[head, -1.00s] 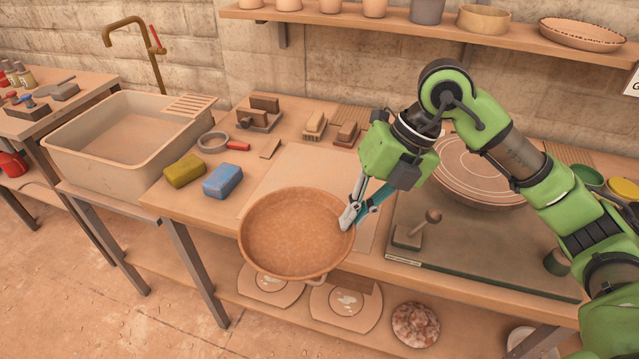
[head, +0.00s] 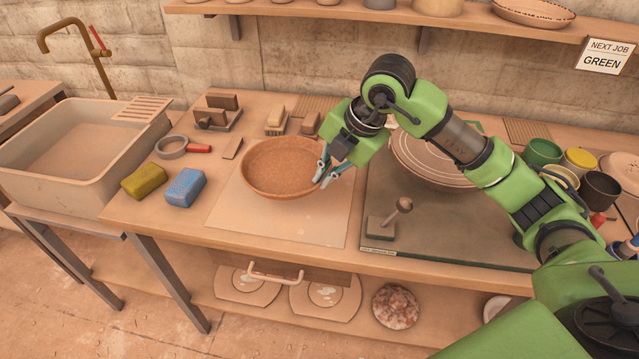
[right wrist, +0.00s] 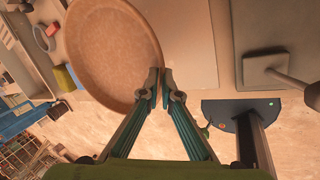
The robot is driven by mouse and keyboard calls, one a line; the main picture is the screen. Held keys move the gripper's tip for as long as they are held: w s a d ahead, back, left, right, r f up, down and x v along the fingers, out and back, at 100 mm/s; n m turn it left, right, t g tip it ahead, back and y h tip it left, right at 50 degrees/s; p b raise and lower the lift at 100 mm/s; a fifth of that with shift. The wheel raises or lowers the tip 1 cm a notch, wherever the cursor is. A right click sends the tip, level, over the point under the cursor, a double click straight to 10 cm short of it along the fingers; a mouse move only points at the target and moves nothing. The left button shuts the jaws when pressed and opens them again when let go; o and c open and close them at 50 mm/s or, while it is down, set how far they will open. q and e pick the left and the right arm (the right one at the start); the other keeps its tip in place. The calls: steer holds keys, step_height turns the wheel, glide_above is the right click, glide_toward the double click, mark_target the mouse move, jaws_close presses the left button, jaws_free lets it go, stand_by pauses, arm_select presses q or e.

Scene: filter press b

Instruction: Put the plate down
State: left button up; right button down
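The plate (head: 279,168) is a round, shallow, reddish-brown clay dish. In the head view it appears over the back part of a pale board (head: 300,219) on the workbench, close to level. I cannot tell whether it touches the board. My right gripper (head: 322,176) is at the plate's right rim. In the right wrist view the plate (right wrist: 112,50) fills the upper left, and the fingertips of my right gripper (right wrist: 160,80) are closed together on its rim. My left gripper is in neither view.
A blue sponge (head: 185,188) and an olive sponge (head: 144,181) lie left of the board. Wooden tools stand behind it. Right of it, a dark mat holds a stamp-like tool (head: 390,217) and a large striped dish (head: 432,158). The sink (head: 70,150) is far left. The board's front is clear.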

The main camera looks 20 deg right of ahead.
glide_above(317, 197)
steer(key=s, duration=0.2)
steer(key=f, duration=0.5)
steer(key=shift+w+d+f+p, duration=0.15)
steer(key=shift+w+d+p, duration=0.05)
steer(key=shift+d+p, duration=0.2)
steer(key=f+p, duration=0.1)
steer(key=f, duration=0.2)
steer(key=shift+w, duration=0.2)
steer(key=shift+f, duration=0.35)
steer(key=c, duration=2.4)
jaws_free()
steer(key=shift+f, duration=0.1)
steer(key=shift+o, duration=0.6)
steer(key=shift+d+r, duration=0.1)
steer(key=shift+r, duration=0.1)
steer(key=b+v, duration=0.1)
steer(key=v, duration=1)
steer(key=shift+s+r, duration=0.25)
steer(key=shift+r, duration=0.05)
